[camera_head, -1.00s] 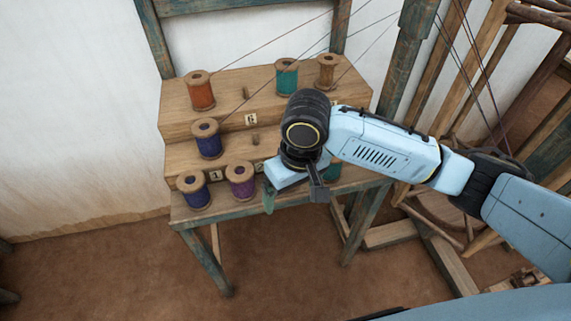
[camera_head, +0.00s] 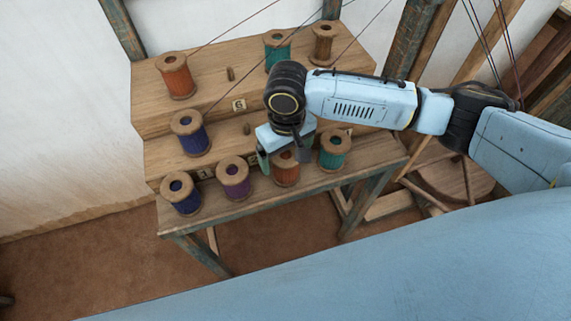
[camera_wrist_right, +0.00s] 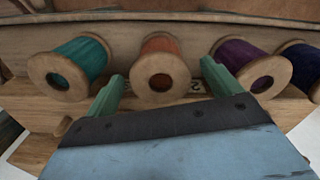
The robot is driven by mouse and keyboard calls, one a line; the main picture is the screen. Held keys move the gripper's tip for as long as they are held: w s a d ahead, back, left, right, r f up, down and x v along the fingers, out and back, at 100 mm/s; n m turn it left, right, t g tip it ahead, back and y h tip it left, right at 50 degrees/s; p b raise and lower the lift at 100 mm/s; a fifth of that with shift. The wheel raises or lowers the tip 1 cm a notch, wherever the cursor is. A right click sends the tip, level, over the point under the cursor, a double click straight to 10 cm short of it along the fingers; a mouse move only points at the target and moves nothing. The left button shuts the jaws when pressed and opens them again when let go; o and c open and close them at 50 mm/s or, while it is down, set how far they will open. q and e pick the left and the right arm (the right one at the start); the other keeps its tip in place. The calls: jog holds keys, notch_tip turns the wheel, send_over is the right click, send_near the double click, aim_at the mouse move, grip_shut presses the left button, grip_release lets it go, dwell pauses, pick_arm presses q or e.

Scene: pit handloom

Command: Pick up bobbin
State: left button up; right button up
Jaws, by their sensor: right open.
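Bobbins of coloured thread stand on a stepped wooden rack. On the front step are a dark blue bobbin (camera_head: 181,195), a purple bobbin (camera_head: 233,179), an orange bobbin (camera_head: 287,174) and a teal bobbin (camera_head: 334,153). My right gripper (camera_head: 285,157) is open and empty, over the front-step orange bobbin and partly hiding it. In the right wrist view, the green-tipped fingers (camera_wrist_right: 162,80) point toward this orange bobbin (camera_wrist_right: 160,68), one finger on each side of it. Contact cannot be told. My left gripper is out of view.
The middle step holds a blue bobbin (camera_head: 190,135). The top step holds an orange bobbin (camera_head: 176,77), a teal bobbin (camera_head: 277,50) and a brown bobbin (camera_head: 323,45). The teal (camera_wrist_right: 75,65) and purple (camera_wrist_right: 245,68) neighbours flank the fingers closely. Threads and loom posts rise behind.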

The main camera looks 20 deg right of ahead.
jog(key=f+b, duration=0.1)
jog(key=f, duration=0.3)
jog(key=shift+w+f, duration=0.2)
jog(key=shift+f, duration=0.5)
jog(key=shift+c, duration=0.8)
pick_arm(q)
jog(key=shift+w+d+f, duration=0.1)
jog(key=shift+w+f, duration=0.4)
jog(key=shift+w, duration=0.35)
pick_arm(e)
jog(key=c, duration=1)
